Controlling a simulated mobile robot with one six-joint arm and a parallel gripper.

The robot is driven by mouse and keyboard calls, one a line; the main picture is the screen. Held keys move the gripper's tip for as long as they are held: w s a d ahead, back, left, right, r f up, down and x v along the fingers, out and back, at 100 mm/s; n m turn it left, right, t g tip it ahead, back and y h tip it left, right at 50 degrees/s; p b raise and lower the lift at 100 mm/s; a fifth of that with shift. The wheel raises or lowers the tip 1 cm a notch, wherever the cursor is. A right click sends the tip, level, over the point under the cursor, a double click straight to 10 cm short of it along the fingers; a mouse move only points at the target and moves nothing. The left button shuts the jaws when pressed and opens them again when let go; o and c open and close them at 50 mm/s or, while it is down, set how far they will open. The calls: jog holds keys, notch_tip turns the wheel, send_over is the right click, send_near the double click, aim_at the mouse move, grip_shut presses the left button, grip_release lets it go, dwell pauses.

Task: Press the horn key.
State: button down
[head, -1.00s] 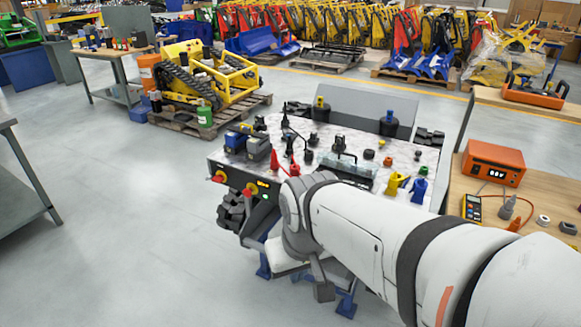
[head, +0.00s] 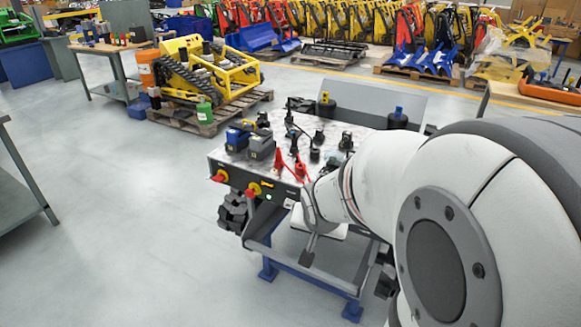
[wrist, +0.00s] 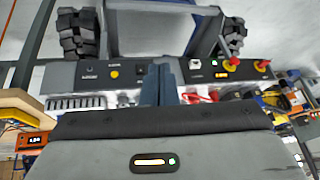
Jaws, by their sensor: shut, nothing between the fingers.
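The control panel (wrist: 140,75) runs along the front edge of the bench and shows upside down in the wrist view. It carries a yellow round button (wrist: 115,74), a small dark knob, a black switch and a white square key with a dark mark (wrist: 196,64). The labels are too small to read, so I cannot tell which one is the horn key. My gripper (wrist: 160,70) is shut and empty, its fingertips in front of the panel between the yellow button and the white key. Contact cannot be judged. In the head view my arm hides part of the panel (head: 260,187).
Red knobs on yellow bases (wrist: 262,65) and a lit display (wrist: 221,75) sit farther along the panel. Red clamps (head: 290,165) and battery-like boxes (head: 260,146) stand on the bench top (head: 225,160).

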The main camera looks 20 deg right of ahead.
jog(key=w+d+f+m+t+b, duration=0.2)
jog(key=d+f+m+t+b, duration=0.1)
jog(key=d+f+m, duration=0.5)
jog(key=w+d+f+m+t+b, duration=0.2)
jog(key=d+f+m+t, duration=0.2)
jog(key=d+f+m, duration=0.4)
notch_tip(320, 180, down, 4)
jog(key=shift+w+d+r+b, duration=0.1)
jog(key=shift+w+d+b, duration=0.1)
jog(key=shift+d+b, duration=0.15)
jog(key=shift+w+d+p, duration=0.35)
jog(key=shift+w+d, duration=1.1)
jog(key=shift+d, duration=0.2)
jog(key=shift+w+d+p, duration=0.3)
jog(key=shift+w+d, duration=1.15)
jog(key=shift+d, duration=0.2)
jog(key=shift+w+d, duration=0.1)
jog(key=shift+w+d+p, duration=0.15)
jog(key=shift+d+p, duration=0.05)
jog(key=shift+p, duration=0.1)
